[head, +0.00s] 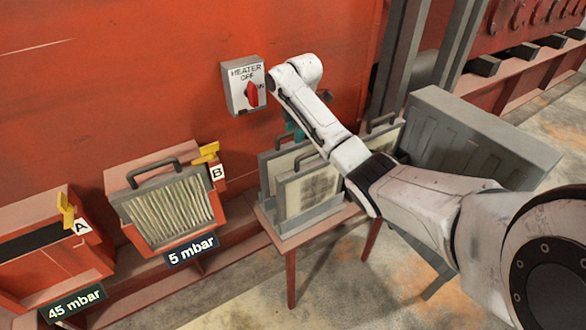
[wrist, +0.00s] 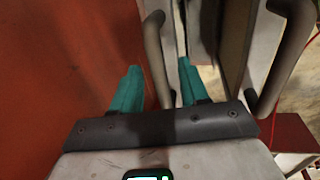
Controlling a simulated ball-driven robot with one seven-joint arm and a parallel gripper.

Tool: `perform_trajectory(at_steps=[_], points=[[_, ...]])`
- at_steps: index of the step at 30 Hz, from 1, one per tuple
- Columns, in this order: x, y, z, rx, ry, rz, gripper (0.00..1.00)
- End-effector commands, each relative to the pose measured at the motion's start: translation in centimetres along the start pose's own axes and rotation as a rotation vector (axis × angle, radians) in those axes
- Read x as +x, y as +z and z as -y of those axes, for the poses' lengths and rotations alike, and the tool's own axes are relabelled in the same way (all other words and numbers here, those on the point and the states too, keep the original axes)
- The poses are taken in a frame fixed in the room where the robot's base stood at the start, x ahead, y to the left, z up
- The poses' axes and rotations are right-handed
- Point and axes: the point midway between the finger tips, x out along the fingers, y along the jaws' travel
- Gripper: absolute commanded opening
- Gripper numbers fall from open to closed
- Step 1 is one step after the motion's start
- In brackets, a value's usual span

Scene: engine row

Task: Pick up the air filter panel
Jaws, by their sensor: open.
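Framed air filter panels with grey handles stand upright in a rack (head: 296,226) on a red stand in the head view. The front panel (head: 312,188) has a darkened, dirty-looking face; another panel (head: 268,172) stands behind it. My gripper (head: 297,131) is above the rear panel, largely hidden by my arm. In the wrist view my gripper (wrist: 158,84) is open, its two teal fingers on either side of a grey handle (wrist: 154,48) and apart from it. A second handle (wrist: 284,55) is to the right. A pleated filter panel (head: 170,209) sits in slot B.
Slot A (head: 42,240) is open and dark, labelled 45 mbar (head: 75,303); slot B is labelled 5 mbar (head: 191,249). A heater switch box (head: 243,86) is on the red wall close to my arm. A large grey box (head: 470,150) stands right.

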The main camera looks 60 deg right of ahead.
Motion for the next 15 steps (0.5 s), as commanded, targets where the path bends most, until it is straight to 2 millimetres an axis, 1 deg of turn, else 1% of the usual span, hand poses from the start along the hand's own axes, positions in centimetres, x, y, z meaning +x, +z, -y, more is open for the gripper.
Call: perform_trajectory(at_steps=[1, 4, 11, 15], points=[[0.51, -0.04, 0.03, 0.000, -0.002, 0.000, 0.44], [1.12, -0.04, 0.03, -0.001, 0.000, 0.000, 0.44], [1.24, -0.06, 0.03, -0.001, 0.001, 0.000, 0.44], [1.22, -0.06, 0.03, 0.000, 0.001, -0.001, 0.31]])
